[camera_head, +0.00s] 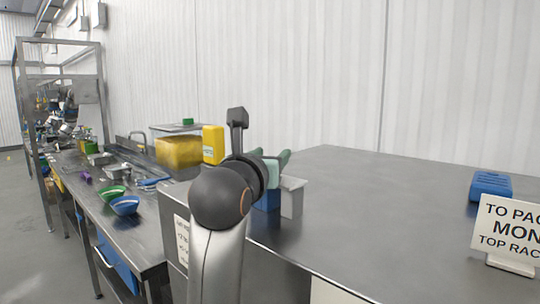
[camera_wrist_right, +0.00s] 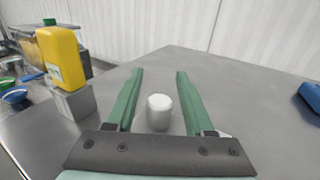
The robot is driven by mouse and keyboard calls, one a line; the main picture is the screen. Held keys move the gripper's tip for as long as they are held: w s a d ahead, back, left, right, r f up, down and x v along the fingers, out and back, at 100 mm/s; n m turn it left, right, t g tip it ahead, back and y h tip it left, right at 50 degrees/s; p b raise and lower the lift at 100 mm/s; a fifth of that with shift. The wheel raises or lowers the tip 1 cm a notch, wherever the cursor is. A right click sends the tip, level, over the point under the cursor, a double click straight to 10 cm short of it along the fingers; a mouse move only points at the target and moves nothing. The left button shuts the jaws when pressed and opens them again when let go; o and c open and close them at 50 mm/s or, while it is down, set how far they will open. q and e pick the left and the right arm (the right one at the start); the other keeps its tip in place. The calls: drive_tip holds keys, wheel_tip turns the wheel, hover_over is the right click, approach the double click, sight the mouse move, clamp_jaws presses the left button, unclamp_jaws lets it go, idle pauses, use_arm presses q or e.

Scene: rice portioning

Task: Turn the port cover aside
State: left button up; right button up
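My right gripper (camera_head: 284,157) has green fingers and is over the steel table, partly hidden behind my own arm in the head view. In the right wrist view its fingers (camera_wrist_right: 159,73) are spread apart. A short whitish cylinder with a rounded top (camera_wrist_right: 159,112) shows between them, and neither finger visibly touches it. I cannot tell whether this cylinder is the port cover; no other cover can be made out. My left gripper is not in view.
A yellow jug (camera_head: 213,144) is at the left; in the wrist view it stands on a metal block (camera_wrist_right: 76,103). Blue (camera_head: 268,199) and grey (camera_head: 292,197) pieces show beside my arm. A sign (camera_head: 510,238) and blue item (camera_head: 490,186) are right. The mid-table (camera_head: 380,215) is clear.

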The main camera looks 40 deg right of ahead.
clamp_jaws()
idle(1.2)
